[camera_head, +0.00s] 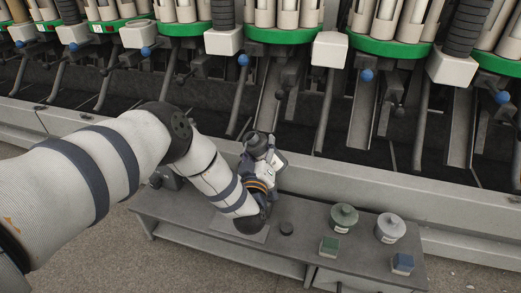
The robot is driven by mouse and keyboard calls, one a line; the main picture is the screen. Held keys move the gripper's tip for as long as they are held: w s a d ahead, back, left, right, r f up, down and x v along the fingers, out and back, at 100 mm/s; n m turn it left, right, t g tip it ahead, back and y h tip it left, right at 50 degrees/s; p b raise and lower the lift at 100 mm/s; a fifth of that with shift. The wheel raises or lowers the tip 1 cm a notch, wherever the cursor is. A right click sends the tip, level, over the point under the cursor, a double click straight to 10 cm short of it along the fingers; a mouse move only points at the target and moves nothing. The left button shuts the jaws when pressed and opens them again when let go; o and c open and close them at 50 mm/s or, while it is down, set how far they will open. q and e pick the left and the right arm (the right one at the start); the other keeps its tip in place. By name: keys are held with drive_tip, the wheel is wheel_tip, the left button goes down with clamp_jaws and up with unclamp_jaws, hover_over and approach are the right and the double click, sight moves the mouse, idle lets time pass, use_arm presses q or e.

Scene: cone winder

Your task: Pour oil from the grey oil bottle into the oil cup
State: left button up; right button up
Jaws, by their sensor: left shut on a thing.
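My left gripper (264,160) is shut on a grey object (257,143), probably the grey oil bottle, held above the bench in front of the machine. The gripper and wrist cover much of it, and its tilt and mouth are unclear. A small dark round piece (286,228) lies on the bench just right of my wrist; I cannot tell whether it is a cap or a cup. I cannot make out the oil cup with certainty. My right gripper is not in view.
The winding machine (460,185), with blue-knobbed levers (243,60), runs along the back.

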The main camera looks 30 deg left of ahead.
use_arm(q)
drive_tip(key=n, duration=0.1)
drive_tip(key=f+n+b, duration=0.1)
drive_tip(key=d+f+n+b, duration=0.1)
drive_tip(key=shift+w+n, duration=0.25)
drive_tip(key=shift+n, duration=0.05)
drive_tip(key=n+b, duration=0.1)
drive_tip(key=f+n+b, duration=0.1)
drive_tip(key=n, duration=0.1)
drive_tip(key=shift+w+d+n+b, duration=0.15)
drive_tip(key=shift+d+n+b, duration=0.05)
drive_tip(key=shift+n+b, duration=0.1)
drive_tip(key=r+n, duration=0.1)
drive_tip(key=n, duration=0.2)
drive_tip(key=shift+w+d+r+y, duration=0.1)
drive_tip(key=shift+d+r+y, duration=0.05)
drive_tip(key=shift+r+y, duration=0.25)
drive_tip(key=shift+r+n+p, duration=0.15)
drive_tip(key=shift+n+p, duration=0.2)
drive_tip(key=shift+n, duration=0.45)
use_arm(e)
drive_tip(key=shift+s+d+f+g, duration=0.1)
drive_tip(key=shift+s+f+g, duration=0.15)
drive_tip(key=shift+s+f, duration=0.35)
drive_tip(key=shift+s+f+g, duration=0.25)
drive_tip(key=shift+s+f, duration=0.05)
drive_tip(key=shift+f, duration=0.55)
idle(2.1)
